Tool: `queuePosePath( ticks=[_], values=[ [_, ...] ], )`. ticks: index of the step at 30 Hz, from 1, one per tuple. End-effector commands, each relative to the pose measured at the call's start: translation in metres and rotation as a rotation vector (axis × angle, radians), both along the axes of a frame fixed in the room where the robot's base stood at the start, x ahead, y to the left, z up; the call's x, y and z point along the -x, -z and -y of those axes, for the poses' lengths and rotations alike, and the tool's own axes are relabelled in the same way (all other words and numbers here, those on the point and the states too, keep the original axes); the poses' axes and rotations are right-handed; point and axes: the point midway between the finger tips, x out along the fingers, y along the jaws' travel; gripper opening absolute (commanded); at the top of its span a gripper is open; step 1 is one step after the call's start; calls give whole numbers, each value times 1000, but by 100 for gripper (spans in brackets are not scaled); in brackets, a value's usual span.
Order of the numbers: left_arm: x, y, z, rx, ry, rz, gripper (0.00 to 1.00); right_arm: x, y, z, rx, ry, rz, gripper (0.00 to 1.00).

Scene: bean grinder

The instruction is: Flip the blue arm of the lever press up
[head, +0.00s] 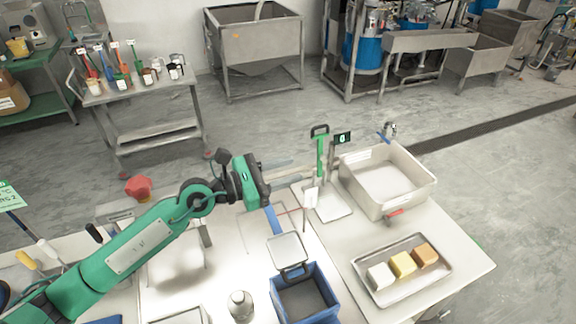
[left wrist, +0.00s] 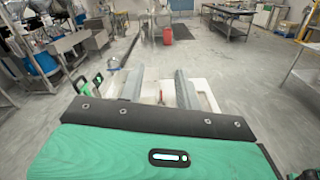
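A blue bar (head: 272,219), which looks like the blue arm of the lever press, slants down on the white table just below my left gripper's body. My arm hides its upper end, and I cannot tell whether gripper and bar touch. The press's other parts are hard to make out. My left gripper (head: 288,169) points right above the table, its two grey fingers apart. In the left wrist view the fingers (left wrist: 159,88) are open, with nothing clearly held between them. The blue bar is not clear there. My right gripper is not in view.
A white tub (head: 416,194), a metal tray (head: 404,289) with several blocks and a green-handled stand (head: 321,153) are to the right. A red cup-like object (head: 138,187) is left.

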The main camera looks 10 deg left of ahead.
Motion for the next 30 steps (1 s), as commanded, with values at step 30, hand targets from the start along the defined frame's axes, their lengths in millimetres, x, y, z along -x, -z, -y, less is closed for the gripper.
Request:
queuePosePath(
  ticks=[30],
  values=[
    [0, 0, 0, 0, 0, 0, 0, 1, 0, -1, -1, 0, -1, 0]
  ],
)
